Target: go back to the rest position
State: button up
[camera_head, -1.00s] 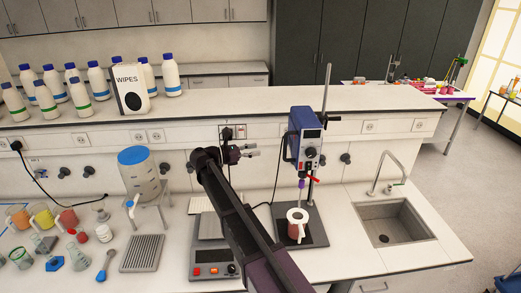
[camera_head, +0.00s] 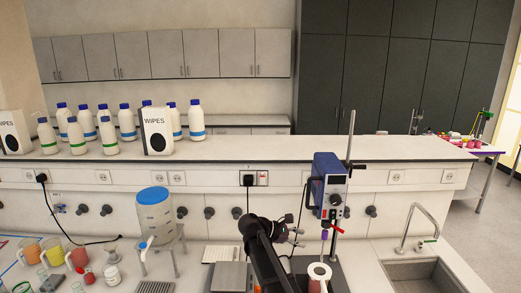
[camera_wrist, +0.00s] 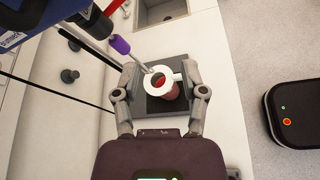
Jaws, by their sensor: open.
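My gripper (camera_head: 298,235) is open, with nothing between its fingers, left of the blue overhead stirrer (camera_head: 328,187) in the head view. In the wrist view my gripper (camera_wrist: 161,70) has its two fingers spread on either side of the picture of a mug. The mug (camera_wrist: 163,92) has a white ring-shaped top and a reddish body, and appears below and apart from the fingers. It also shows at the bottom of the head view (camera_head: 319,272), partly cut off, under the stirrer's purple chuck (camera_wrist: 121,45). It stands on the dark stirrer base (camera_wrist: 155,104).
A sink (camera_head: 420,274) with a tap is at the right. A blue-lidded container (camera_head: 154,212) stands on a rack at left, near coloured jugs (camera_head: 52,250). Bottles and two wipes boxes (camera_head: 157,131) line the raised shelf. A dark rounded device (camera_wrist: 294,115) lies on the floor.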

jog(key=s+d+f+m+g+y+b, duration=0.1)
jog(key=s+f+m+y+b, duration=0.5)
jog(key=s+f, duration=0.4)
jog(key=s+d+f+m+y+b, duration=0.2)
jog(key=s+f+m+y+b, duration=0.5)
jog(key=f, duration=1.2)
jog(key=s+m+b, duration=0.2)
jog(key=s+b, duration=0.1)
jog(key=s, duration=0.1)
jog(key=shift+d+m+g, duration=0.25)
jog(key=shift+m+g, duration=0.05)
jog(key=shift+g, duration=0.1)
